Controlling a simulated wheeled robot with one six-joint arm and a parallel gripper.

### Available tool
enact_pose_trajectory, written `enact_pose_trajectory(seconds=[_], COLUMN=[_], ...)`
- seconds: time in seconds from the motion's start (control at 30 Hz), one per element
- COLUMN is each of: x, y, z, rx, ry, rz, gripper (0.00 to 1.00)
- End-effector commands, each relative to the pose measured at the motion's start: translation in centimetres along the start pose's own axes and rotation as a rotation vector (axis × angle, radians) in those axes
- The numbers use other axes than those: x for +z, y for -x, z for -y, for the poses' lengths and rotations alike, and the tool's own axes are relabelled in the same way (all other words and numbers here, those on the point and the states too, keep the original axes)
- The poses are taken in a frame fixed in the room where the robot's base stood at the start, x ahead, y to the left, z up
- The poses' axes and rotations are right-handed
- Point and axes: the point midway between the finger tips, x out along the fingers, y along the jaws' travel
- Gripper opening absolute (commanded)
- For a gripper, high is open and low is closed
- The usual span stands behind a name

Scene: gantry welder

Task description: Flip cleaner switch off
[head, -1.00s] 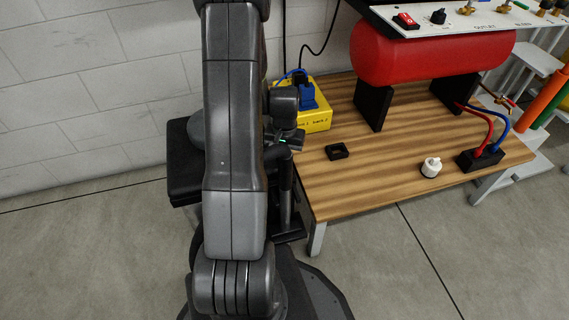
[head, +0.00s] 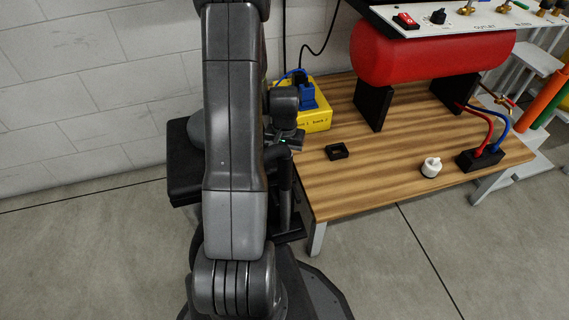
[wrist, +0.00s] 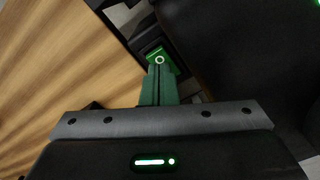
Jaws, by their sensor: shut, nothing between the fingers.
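A green rocker switch (wrist: 161,58) with a pale ring mark sits in a dark housing in the wrist view, beyond the table edge. My gripper (wrist: 158,72) has its green fingers pressed together, with nothing between them. The fingertips are at the near edge of the switch and overlap it in the picture; I cannot tell whether they touch it. In the head view my arm hides the fingers and the switch. A dark box-shaped machine (head: 183,172) shows partly behind my arm, left of the table.
The wooden table (head: 375,190) holds a yellow box (head: 318,120) with blue plugs, a small black square holder (head: 337,151), a white knob-like part (head: 431,167) and a red cylinder (head: 425,58). A panel above has a red switch (head: 406,20). The table's front middle is clear.

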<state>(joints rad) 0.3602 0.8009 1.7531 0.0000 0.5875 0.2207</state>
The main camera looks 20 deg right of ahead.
Motion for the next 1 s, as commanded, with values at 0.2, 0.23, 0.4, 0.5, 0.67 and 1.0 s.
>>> enact_pose_trajectory(seconds=[0.2,0.23,0.4,0.5,0.67,1.0], x=[0.0,0.0,0.0,0.0,0.0,0.0], y=[-0.3,-0.4,-0.6,-0.8,-1.0,-1.6], z=[0.0,0.0,0.0,0.0,0.0,0.0], rx=[0.000,0.000,0.000,0.000,0.000,0.000], ry=[0.000,0.000,0.000,0.000,0.000,0.000], rz=[0.000,0.000,0.000,0.000,0.001,0.001], gripper=[0.00,0.00,0.00,0.00,0.00,0.00])
